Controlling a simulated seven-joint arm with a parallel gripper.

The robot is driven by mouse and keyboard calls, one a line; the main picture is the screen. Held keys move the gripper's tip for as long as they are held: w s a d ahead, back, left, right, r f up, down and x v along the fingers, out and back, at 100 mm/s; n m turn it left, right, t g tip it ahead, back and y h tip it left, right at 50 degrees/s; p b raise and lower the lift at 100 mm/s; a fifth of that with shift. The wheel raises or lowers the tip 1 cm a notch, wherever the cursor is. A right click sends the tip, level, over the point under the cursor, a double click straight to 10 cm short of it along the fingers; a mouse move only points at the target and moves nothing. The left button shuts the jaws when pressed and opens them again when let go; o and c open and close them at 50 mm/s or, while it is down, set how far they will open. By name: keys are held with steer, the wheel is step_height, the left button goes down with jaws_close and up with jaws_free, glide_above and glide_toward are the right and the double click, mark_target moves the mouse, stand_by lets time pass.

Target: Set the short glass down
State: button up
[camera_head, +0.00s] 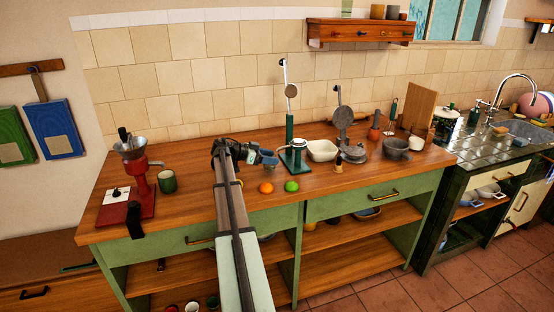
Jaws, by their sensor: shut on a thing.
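My gripper (269,158) is at the end of my arm, above the middle of the wooden counter (185,210) and just left of the green-based press. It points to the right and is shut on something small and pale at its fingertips. This fits the short glass, but it is mostly hidden and too small to make out clearly. I cannot tell whether it touches the counter.
An orange ball (265,187) and a green ball (291,186) lie in front of my gripper. The green press (290,145) and a white bowl (322,150) stand right of it. A red grinder (142,185) and a dark green mug (167,181) are at left.

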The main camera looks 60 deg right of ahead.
mark_target(275, 156)
steer(key=x, duration=0.3)
steer(key=shift+s+d+r, duration=0.2)
steer(key=shift+r, duration=0.15)
steer(key=shift+f, duration=0.4)
steer(key=o, duration=1.2)
steer(key=shift+f, duration=0.1)
steer(key=v, duration=1.2)
